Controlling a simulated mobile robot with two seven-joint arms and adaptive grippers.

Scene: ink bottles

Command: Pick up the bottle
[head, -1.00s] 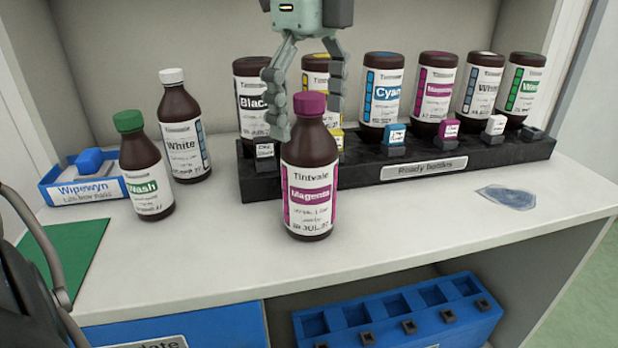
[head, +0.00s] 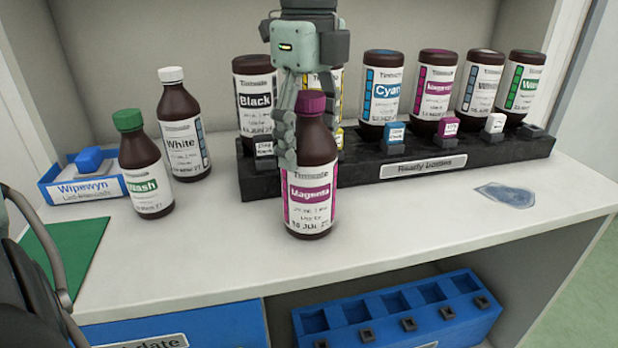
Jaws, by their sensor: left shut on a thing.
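The dark brown Magenta bottle (head: 311,195), with a purple cap and a Tintvale label, stands upright on the white worktop in front of the rack. My left gripper (head: 300,135) reaches down to it from above and behind, and is shut on its upper part. One finger shows along the bottle's left shoulder; the other finger is mostly hidden behind the bottle. The bottle's base appears to rest on the worktop. My right gripper is not in view.
A black Ready bottles rack (head: 480,160) with several inverted bottles stands close behind. A White bottle (head: 184,135), a green-capped Wash bottle (head: 147,170) and a blue Wipewyn tray (head: 85,188) are at left. A blue patch (head: 505,196) lies at right.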

